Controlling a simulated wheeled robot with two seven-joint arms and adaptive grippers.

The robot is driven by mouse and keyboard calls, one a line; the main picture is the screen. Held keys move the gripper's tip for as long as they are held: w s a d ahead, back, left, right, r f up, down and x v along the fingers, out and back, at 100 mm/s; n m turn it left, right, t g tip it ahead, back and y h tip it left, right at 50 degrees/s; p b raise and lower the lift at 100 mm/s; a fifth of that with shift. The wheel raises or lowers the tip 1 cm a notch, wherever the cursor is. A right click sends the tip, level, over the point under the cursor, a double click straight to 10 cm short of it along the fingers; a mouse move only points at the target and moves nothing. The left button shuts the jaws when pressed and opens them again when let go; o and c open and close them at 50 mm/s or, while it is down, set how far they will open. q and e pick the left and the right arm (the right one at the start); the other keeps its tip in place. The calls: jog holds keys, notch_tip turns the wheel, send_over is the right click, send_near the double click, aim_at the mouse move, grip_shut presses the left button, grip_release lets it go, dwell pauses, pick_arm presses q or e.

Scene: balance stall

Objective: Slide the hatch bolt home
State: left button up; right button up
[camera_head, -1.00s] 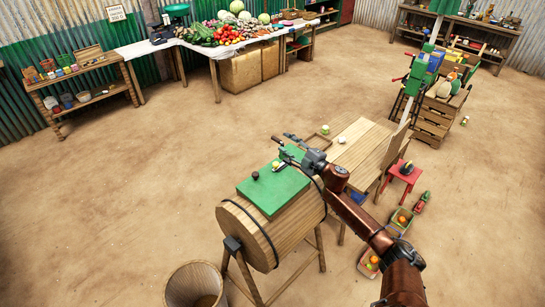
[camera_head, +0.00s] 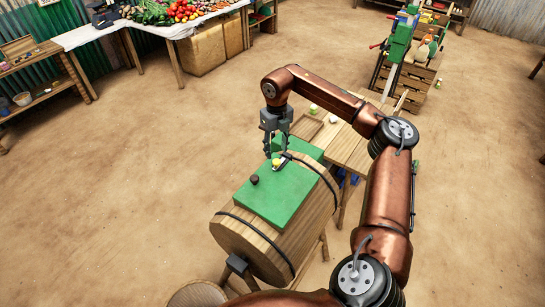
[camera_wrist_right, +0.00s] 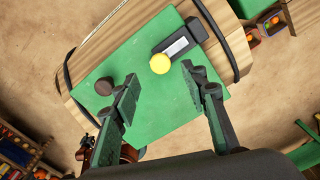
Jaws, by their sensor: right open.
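The wooden barrel (camera_head: 250,237) lies on its side on a stand, with a flat green hatch (camera_head: 262,202) on top. The bolt (camera_wrist_right: 180,46), a dark housing with a pale strip, sits at one edge of the hatch. Its yellow ball knob (camera_head: 276,162) also shows in the right wrist view (camera_wrist_right: 160,64). A dark round knob (camera_wrist_right: 104,86) stands elsewhere on the hatch. My right gripper (camera_head: 276,153) points down over the bolt end. In the wrist view its open fingers (camera_wrist_right: 160,78) stand either side of the yellow knob, apparently not touching it. My left gripper is out of view.
A wooden table (camera_head: 345,143) with a shallow tray (camera_head: 306,128) and small items stands just behind the barrel. A bin (camera_head: 198,293) is at the front. The vegetable stall (camera_head: 200,22) is far back. The dirt floor at left is clear.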

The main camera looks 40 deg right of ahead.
aim_at(277, 161)
notch_tip(277, 161, down, 4)
jog(key=shift+s+d+f, duration=0.1)
jog(key=shift+d+f, duration=0.05)
jog(key=shift+f, duration=0.8)
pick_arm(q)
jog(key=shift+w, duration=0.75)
pick_arm(e)
jog(key=shift+c, duration=0.3)
jog(key=c, duration=0.6)
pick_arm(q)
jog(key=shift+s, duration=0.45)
pick_arm(e)
grip_shut()
